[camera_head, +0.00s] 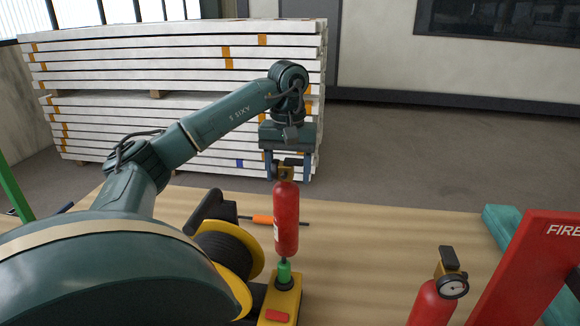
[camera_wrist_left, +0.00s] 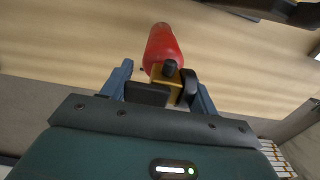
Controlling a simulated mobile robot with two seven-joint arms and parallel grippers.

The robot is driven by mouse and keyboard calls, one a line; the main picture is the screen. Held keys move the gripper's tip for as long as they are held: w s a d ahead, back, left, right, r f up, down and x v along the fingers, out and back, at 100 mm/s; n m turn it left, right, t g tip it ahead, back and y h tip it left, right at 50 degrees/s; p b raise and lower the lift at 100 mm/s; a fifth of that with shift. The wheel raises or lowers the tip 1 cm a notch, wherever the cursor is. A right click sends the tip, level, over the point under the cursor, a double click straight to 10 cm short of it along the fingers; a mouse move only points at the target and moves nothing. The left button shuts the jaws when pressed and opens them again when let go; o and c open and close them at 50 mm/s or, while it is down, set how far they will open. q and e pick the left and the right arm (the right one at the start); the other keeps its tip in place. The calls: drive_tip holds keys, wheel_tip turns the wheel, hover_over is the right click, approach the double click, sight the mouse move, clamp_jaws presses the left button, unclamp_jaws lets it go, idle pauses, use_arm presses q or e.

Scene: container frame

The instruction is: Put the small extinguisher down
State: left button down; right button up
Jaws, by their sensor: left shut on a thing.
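The small red extinguisher (camera_head: 286,225) hangs upright below my left gripper (camera_head: 288,170), which is shut on its black and yellow valve head. In the left wrist view the red body (camera_wrist_left: 163,45) points away from the gripper (camera_wrist_left: 165,88), with the head between the blue fingers. Behind it lies the wooden tabletop (camera_head: 375,240). The bottom of the extinguisher appears just above a green-topped part; I cannot tell its height over the table. My right gripper is not in view.
A yellow box with a green top (camera_head: 283,300) and a cable reel (camera_head: 232,255) stand close by. An orange-handled tool (camera_head: 263,219) lies behind. Another red extinguisher with a gauge (camera_head: 430,305) and a red fire stand (camera_head: 530,270) are at right. The table between is clear.

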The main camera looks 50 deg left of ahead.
sight(288, 184)
use_arm(q)
drive_tip(key=shift+f, duration=1.75)
drive_tip(key=c, duration=0.9)
unclamp_jaws()
drive_tip(key=shift+f, duration=0.2)
drive_tip(key=o, duration=0.5)
drive_tip(key=shift+r, duration=0.15)
